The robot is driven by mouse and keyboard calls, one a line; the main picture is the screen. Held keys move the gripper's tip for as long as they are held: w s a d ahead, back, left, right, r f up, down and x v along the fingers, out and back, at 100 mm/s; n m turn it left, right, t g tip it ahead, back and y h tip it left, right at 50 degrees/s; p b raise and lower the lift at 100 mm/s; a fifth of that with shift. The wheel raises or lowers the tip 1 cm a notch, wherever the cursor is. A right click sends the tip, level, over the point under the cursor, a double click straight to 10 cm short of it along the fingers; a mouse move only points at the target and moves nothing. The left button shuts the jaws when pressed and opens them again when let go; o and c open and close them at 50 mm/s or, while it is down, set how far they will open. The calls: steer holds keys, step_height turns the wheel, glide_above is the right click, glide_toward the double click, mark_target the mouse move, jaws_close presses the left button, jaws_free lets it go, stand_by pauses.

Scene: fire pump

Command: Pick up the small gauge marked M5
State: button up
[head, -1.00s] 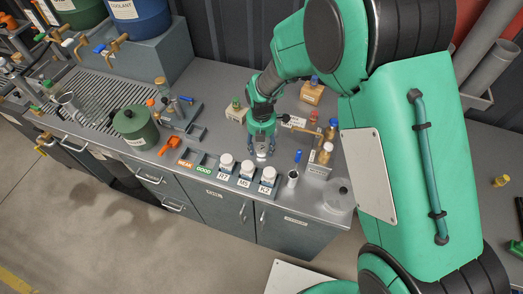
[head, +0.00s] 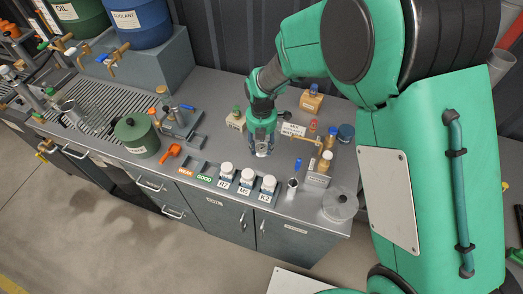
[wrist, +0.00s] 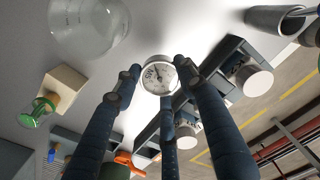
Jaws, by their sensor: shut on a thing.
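My gripper (head: 262,150) is over the bench, behind the row of labelled holders. In the wrist view its fingers (wrist: 163,88) are closed around a small round gauge (wrist: 158,75) with a white dial and a needle. The marking on its dial is too small to read surely. The gauge shows in the head view as a pale spot (head: 262,154) at the fingertips. A holder with the label M5 (head: 244,190) stands in the middle of the row, with a white round top (head: 247,175) on it. I cannot tell how far the gauge is from the bench.
Holders labelled R7 (head: 224,184) and K2 (head: 265,196) flank the M5 one. WEAR (head: 186,170) and GOOD (head: 204,177) trays are to the left. A glass dish (head: 340,205) and a metal cup (head: 291,190) stand to the right. A green pot (head: 136,138) is left.

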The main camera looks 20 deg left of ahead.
mark_target(262, 148)
steer(key=shift+r, duration=2.1)
